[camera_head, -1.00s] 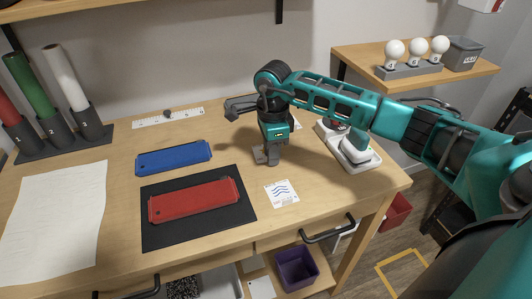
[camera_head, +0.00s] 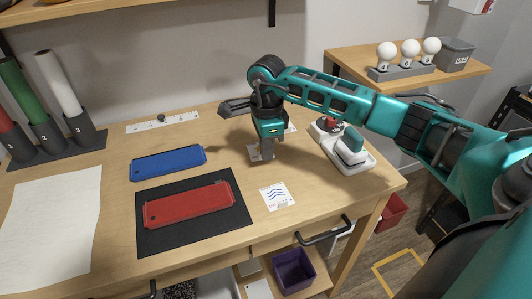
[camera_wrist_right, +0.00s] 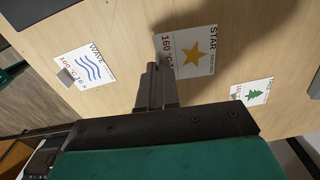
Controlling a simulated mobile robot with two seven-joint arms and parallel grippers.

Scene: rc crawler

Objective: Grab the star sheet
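The star sheet is a small white card with a gold star and red print. It shows clearly in the right wrist view (camera_wrist_right: 205,62); in the head view only a sliver (camera_head: 253,153) shows beside the fingers. My right gripper (camera_head: 262,154) points down over the back middle of the desk. In the right wrist view its fingers (camera_wrist_right: 158,72) are close together at the card's left edge and appear shut on it. The fingers hide that edge. The card seems just above the desktop. My left gripper is not in view.
The wave card (camera_head: 277,196) lies in front of my right gripper, and a tree card (camera_wrist_right: 252,92) shows in the wrist view. A red plate (camera_head: 188,205) on a black mat and a blue plate (camera_head: 168,162) lie left. A white-and-green device (camera_head: 348,152) stands close right.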

